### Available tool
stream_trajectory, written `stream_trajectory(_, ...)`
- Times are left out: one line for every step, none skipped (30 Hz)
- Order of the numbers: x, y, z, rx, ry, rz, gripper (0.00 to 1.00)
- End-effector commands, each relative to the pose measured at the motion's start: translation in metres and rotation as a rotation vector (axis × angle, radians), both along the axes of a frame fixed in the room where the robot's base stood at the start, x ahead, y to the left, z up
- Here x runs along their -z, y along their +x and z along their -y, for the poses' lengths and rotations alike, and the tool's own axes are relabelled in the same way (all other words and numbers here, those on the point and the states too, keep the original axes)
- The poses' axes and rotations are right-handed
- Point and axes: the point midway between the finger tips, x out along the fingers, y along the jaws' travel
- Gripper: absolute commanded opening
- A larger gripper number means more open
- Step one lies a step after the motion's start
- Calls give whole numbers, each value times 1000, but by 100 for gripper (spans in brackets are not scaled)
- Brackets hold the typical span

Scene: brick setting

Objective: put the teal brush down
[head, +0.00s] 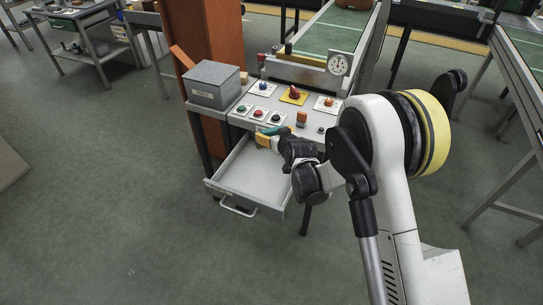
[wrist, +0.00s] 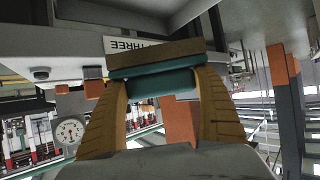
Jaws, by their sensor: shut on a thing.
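The teal brush (wrist: 162,84) is held across between the two yellow-brown fingertips of my gripper (wrist: 160,92) in the wrist view. A brown strip (wrist: 155,57) lies along its far side. In the head view my gripper (head: 265,140) is at the back right of the open drawer, near the front edge of the control panel. A bit of the teal brush (head: 273,131) shows there; the rest is too small or hidden to tell. I cannot tell whether the brush touches anything beneath it.
The open drawer (head: 240,179) looks empty. Above it stands the panel (head: 283,117) with several buttons and knobs, a grey box (head: 213,84) at left and a dial (head: 339,64) at back right. A sign reading "THREE" (wrist: 125,44) appears upside down in the wrist view.

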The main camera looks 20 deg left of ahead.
Motion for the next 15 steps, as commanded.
stream_trajectory(4,-2,-13,-17,1,1,43)
stream_trajectory(6,-3,-19,-25,1,0,43)
stream_trajectory(9,-4,-26,-34,1,1,43)
stream_trajectory(11,-5,-30,-39,1,0,43)
stream_trajectory(13,-5,-33,-43,1,1,43)
stream_trajectory(17,-6,-35,-47,1,1,43)
stream_trajectory(20,-6,-37,-49,1,1,43)
stream_trajectory(26,-6,-38,-50,1,0,43)
stream_trajectory(34,-6,-38,-50,0,1,43)
stream_trajectory(42,-6,-38,-50,0,1,43)
stream_trajectory(50,-6,-38,-50,0,1,43)
stream_trajectory(63,-6,-38,-50,0,1,43)
stream_trajectory(72,-6,-38,-50,0,1,43)
stream_trajectory(81,-6,-38,-50,0,1,43)
stream_trajectory(92,-6,-38,-50,1,0,43)
